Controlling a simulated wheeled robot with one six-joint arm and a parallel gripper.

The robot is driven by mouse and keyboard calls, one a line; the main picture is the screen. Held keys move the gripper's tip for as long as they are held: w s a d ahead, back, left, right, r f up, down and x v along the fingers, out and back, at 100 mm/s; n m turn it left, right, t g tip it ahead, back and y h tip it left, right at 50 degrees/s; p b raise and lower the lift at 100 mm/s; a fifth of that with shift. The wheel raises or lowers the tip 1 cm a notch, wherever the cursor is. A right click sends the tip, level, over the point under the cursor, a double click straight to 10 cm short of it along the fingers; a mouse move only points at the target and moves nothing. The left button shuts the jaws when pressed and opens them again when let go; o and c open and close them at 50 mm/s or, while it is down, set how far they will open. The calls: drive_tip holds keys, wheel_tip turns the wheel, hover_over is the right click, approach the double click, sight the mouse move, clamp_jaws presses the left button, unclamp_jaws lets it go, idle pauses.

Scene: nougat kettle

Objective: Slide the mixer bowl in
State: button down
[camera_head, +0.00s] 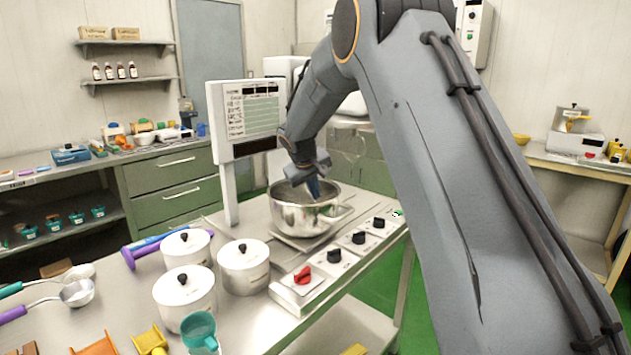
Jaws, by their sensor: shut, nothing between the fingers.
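A shiny steel bowl (305,216) with a side handle stands upright on a flat metal plate (299,242) on the worktable. I take it to be the mixer bowl. My gripper (314,192) is shut and empty. It points down at the bowl's opening, with its fingertips at or just inside the rim in this view. I cannot tell whether it touches the bowl's wall. My gripper and wrist hide part of the bowl's far rim and inside.
A control strip with a red knob (303,274) and several black knobs runs along the table's front right edge. White lidded pots (244,268) stand left of the bowl. A white post with a display board (247,118) rises behind. Ladles (76,293) and scoops lie at left.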

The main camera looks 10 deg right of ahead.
sight(327, 196)
drive_tip(key=shift+w+d+f+p, duration=0.45)
drive_tip(key=shift+d+f, duration=0.1)
drive_tip(key=shift+d, duration=0.2)
drive_tip(key=shift+w+d+f+p, duration=0.4)
drive_tip(key=shift+w+d+f, duration=0.15)
drive_tip(key=shift+d, duration=0.25)
drive_tip(key=shift+w+d+f+p, duration=0.4)
drive_tip(key=shift+d+f, duration=0.15)
drive_tip(key=shift+d, duration=0.2)
